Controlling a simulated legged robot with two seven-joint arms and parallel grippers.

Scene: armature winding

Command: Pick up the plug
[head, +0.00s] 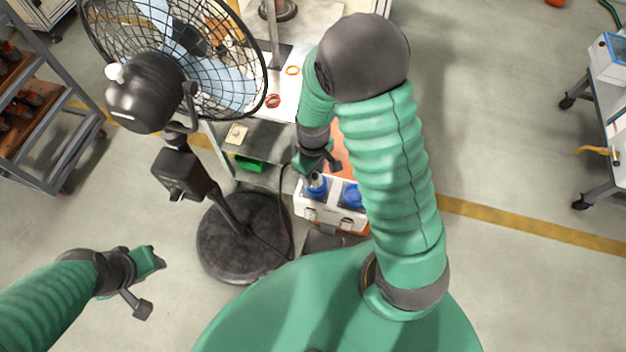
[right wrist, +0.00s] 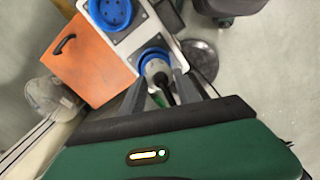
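The plug (head: 317,183) is a grey-white piece in the left blue socket of a white socket box (head: 340,212) in the head view. It also shows in the right wrist view (right wrist: 157,70), with a dark cable end towards me. My right gripper (head: 318,170) is just above the plug. In the right wrist view my right gripper (right wrist: 160,82) is open, one finger on each side of the plug; I cannot tell whether either touches it. My left gripper (head: 152,284) is open and empty over the floor at the lower left.
A second blue socket (head: 352,195) is beside the plug. A black fan (head: 190,60) on a round base (head: 245,237) stands left of the box. An orange panel (right wrist: 88,60) is beside the box. A workbench (head: 310,20) is behind; shelving (head: 50,110) stands far left.

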